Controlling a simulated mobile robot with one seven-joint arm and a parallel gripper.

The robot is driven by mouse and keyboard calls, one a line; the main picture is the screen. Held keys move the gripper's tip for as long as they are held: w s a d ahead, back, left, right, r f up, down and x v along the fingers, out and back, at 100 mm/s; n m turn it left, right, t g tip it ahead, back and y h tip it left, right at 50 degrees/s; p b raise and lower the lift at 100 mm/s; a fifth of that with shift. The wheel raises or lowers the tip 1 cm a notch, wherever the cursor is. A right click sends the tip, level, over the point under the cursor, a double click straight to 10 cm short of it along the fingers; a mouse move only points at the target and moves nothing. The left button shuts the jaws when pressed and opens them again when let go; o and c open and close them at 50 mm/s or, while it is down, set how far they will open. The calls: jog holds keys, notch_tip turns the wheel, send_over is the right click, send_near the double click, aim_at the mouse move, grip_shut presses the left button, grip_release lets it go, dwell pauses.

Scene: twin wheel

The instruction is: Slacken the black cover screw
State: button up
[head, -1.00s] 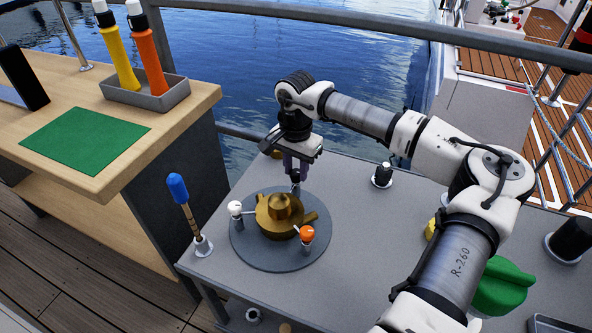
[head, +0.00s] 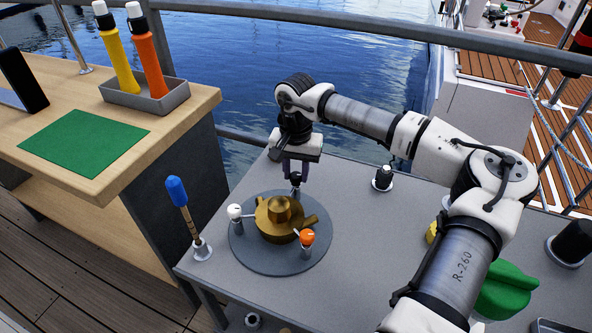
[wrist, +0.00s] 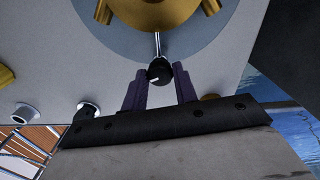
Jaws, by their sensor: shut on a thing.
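The black cover screw (head: 296,179) stands at the back edge of the round grey plate (head: 249,255), behind the brass body (head: 279,214). In the wrist view, the black knob (wrist: 159,73) has a white mark and a thin metal rod running toward the brass part. My gripper (head: 297,174) points down at it, shut on the black screw, with one purple finger on each side in the wrist view (wrist: 160,80). The white screw (head: 235,212) is at the left of the plate. The orange screw (head: 307,239) is at the front right.
A blue-handled tool (head: 178,192) stands in a holder at the table's left edge. A black-topped post (head: 383,177) is right of my gripper. A green object (head: 505,288) lies at the right. The wooden bench (head: 190,108) with bottles is at the left.

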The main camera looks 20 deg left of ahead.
aim_at(296, 175)
jog(key=o, duration=1)
jog(key=shift+c, duration=0.2)
jog(key=shift+r, duration=0.1)
notch_tip(296, 175, up, 14)
jog(key=shift+s+f, duration=0.1)
jog(key=shift+f, duration=0.15)
